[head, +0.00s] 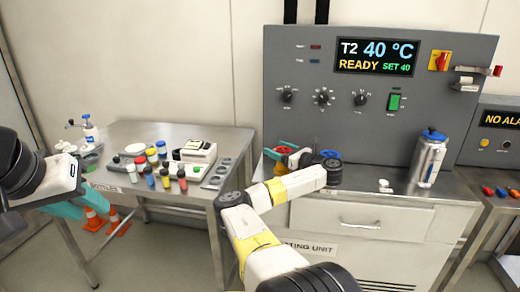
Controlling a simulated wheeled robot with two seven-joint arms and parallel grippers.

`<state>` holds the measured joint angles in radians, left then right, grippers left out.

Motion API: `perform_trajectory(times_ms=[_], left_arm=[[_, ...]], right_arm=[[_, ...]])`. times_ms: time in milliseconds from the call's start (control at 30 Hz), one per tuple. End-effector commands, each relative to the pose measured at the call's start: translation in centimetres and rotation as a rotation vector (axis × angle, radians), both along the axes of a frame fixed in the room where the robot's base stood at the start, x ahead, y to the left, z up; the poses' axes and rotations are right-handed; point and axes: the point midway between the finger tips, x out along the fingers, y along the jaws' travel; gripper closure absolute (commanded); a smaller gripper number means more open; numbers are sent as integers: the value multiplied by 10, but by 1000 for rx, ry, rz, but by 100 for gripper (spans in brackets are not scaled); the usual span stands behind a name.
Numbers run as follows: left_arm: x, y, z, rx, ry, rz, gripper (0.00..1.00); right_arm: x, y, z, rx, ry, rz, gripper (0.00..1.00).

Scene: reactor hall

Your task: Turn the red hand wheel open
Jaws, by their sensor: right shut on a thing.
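My right forearm crosses in front of the unit's drawer and hides what lies below the wheel. The wheel's turn angle is too small to make out. My left gripper (72,202) is at the far left, in front of the side table, away from the wheel. Its teal fingers overlap in the view, so their gap is unclear.
A steel flask (429,158) stands on the unit's right. The control panel (376,55) reads 40 °C, READY. The side table (225,140) holds several jars and a white device. Orange cones (116,220) stand beneath.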

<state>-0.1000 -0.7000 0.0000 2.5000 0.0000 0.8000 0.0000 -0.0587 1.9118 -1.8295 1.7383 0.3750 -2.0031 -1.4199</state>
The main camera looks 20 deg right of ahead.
Motion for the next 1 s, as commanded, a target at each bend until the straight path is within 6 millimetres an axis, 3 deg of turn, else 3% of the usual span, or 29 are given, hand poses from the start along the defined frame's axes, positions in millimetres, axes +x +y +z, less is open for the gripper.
perform_trajectory(times_ms=[367, 400, 500, 833, 1000], left_arm=[[0, 0, 0, 0, 0, 0, 64], [0, 0, 0, 0, 0, 0, 64], [0, 0, 0, 0, 0, 0, 64], [0, 0, 0, 0, 0, 0, 64], [0, 0, 0, 0, 0, 0, 64]], right_arm=[[1, 1, 0, 2, 2, 6, 68], [1, 1, 0, 2, 2, 6, 26], [1, 1, 0, 2, 2, 6, 6], [1, 1, 1, 1, 0, 5, 6], [13, 7, 13, 1, -2, 6, 6]])
